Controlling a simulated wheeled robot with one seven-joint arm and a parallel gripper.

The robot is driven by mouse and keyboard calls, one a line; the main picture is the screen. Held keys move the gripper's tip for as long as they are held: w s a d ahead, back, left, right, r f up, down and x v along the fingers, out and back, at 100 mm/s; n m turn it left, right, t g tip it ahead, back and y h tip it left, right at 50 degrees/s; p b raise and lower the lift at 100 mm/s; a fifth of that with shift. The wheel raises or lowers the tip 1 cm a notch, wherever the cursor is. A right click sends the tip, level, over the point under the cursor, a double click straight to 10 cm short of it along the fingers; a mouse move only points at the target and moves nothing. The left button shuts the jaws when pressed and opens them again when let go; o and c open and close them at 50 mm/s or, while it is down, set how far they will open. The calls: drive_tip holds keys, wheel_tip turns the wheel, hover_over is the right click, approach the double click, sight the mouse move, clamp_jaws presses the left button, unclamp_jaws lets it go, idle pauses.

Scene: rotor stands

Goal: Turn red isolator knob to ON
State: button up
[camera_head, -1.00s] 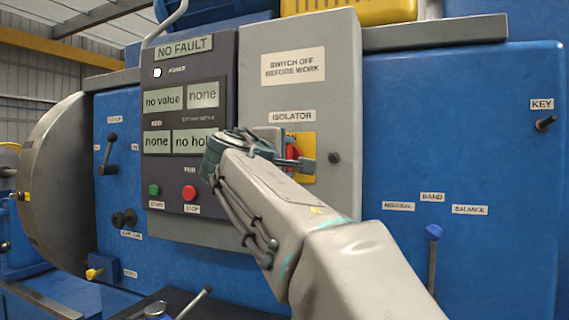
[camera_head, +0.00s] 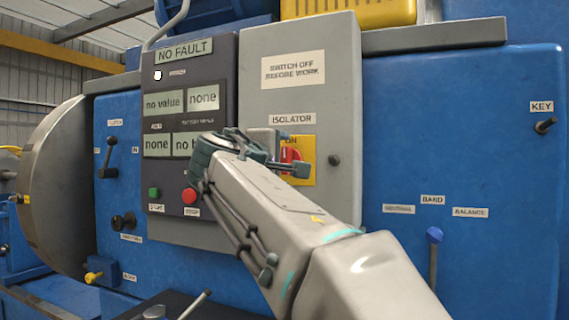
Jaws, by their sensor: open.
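The red isolator knob (camera_head: 288,155) sits on a yellow plate (camera_head: 308,146) marked ON, below the ISOLATOR label on the grey cabinet. Part of the knob and plate is hidden behind my gripper. My gripper (camera_head: 290,153) is open, with its two fingers pointing right, one above and one below in the picture, in front of the plate's left side. The knob shows between the fingers. I cannot tell whether they touch it. The knob's exact pointing direction is hard to make out.
The dark panel (camera_head: 214,70) left of the cabinet has displays, a green START button (camera_head: 154,192) and a red STOP button (camera_head: 189,195). My arm crosses in front of the lower cabinet. A blue-knobbed lever (camera_head: 434,236) stands at the right. A small dark cabinet knob (camera_head: 334,160) is close to the plate.

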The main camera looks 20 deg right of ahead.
drive_tip(key=v, duration=1.1)
drive_tip(key=shift+s+b, duration=0.15)
drive_tip(key=shift+b, duration=0.15)
drive_tip(key=shift+a, duration=0.1)
